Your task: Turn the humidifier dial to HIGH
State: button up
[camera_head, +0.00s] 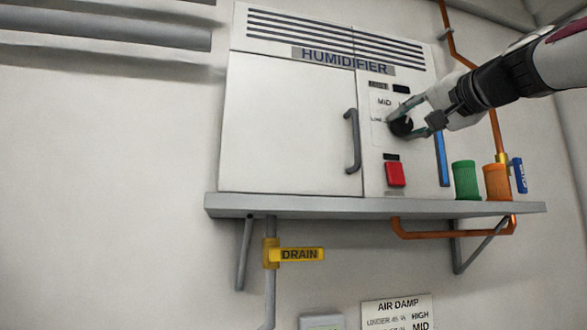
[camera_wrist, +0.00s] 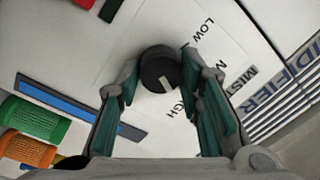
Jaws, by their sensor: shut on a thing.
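The humidifier (camera_head: 290,120) is a white cabinet on a wall shelf. Its black round dial (camera_head: 402,127) is on the panel right of the door. My gripper (camera_head: 406,124) reaches in from the right with its fingers around the dial. In the wrist view the dial (camera_wrist: 158,64) sits between the two fingertips, gripped. Its pale pointer mark (camera_wrist: 165,83) points down and slightly right, roughly toward the partly hidden HIGH label (camera_wrist: 186,104). The LOW label (camera_wrist: 206,28) is at upper right. MID (camera_head: 384,102) shows in the head view; HIGH is hidden there by my gripper.
A red button (camera_head: 395,174) is below the dial. A grey door handle (camera_head: 352,140) is left of the dial. A copper pipe runs behind my arm.

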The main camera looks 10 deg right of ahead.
jog(key=o, duration=1.2)
jog(key=s, duration=0.8)
jog(key=s+d, duration=0.1)
jog(key=s, duration=0.3)
jog(key=shift+f, duration=0.35)
jog(key=shift+w+f, duration=0.1)
